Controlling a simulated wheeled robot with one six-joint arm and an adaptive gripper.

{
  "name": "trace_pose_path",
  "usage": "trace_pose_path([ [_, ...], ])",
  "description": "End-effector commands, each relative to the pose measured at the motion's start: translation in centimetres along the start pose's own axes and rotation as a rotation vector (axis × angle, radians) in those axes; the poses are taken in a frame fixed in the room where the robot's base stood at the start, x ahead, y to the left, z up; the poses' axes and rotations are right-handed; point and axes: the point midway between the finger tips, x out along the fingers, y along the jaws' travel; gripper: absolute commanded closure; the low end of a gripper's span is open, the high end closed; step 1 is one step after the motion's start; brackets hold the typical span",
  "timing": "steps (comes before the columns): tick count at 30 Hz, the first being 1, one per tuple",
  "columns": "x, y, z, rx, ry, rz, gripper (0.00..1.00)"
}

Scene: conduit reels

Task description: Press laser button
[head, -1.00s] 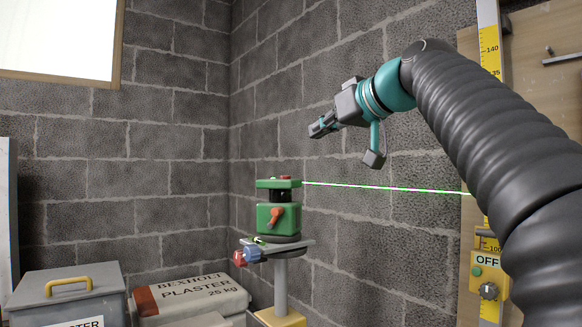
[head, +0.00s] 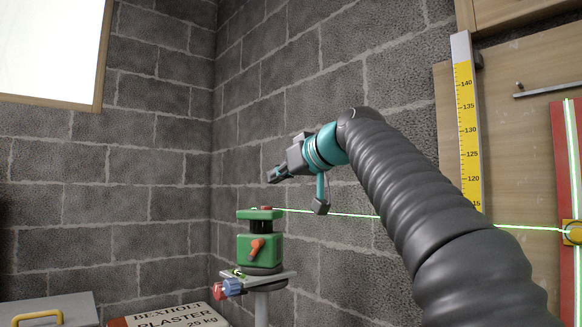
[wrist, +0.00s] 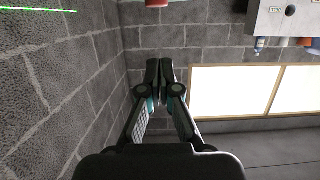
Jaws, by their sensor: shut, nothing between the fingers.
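The green laser unit (head: 260,246) stands upright on a small platform (head: 258,280) on a post, left of centre in the head view. A small red button (head: 266,208) shows on its top, and an orange-red lever is on its front. A thin green beam (head: 340,213) runs right from its head. My gripper (head: 272,176) appears above the top of the unit, apart from it in the picture; how far apart in depth I cannot tell. In the wrist view its fingers (wrist: 166,70) are together and empty. A red shape is cut off at the top edge there; I cannot tell what it is.
The beam reaches a yellow piece (head: 573,232) on a red board at the right. A yellow measuring staff (head: 468,130) stands before a wooden panel. A plaster bag (head: 170,318) and a grey box (head: 50,306) lie low left. Block walls close the corner behind the unit.

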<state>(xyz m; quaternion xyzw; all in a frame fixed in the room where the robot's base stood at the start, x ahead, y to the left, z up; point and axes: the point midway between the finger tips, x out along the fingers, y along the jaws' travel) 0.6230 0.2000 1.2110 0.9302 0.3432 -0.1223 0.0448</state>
Motion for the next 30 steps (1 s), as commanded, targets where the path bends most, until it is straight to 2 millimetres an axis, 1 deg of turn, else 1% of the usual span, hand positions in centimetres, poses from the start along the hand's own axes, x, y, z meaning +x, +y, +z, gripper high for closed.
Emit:
trace_pose_path([
  [1,1.1,0.0,-0.1,0.000,-0.003,-0.002,1.00],
  [4,2.7,0.0,0.1,0.000,-0.002,-0.002,1.00],
  [6,2.6,0.0,1.6,0.000,-0.001,0.001,1.00],
  [9,2.9,0.0,2.7,0.001,-0.001,0.000,1.00],
  [12,3.1,0.0,3.4,0.000,0.000,0.001,1.00],
  [17,3.2,0.0,3.9,-0.001,0.000,0.001,1.00],
  [26,3.2,0.0,3.9,-0.001,0.000,0.001,1.00],
  [30,3.5,0.0,4.8,0.000,-0.001,0.001,1.00],
])
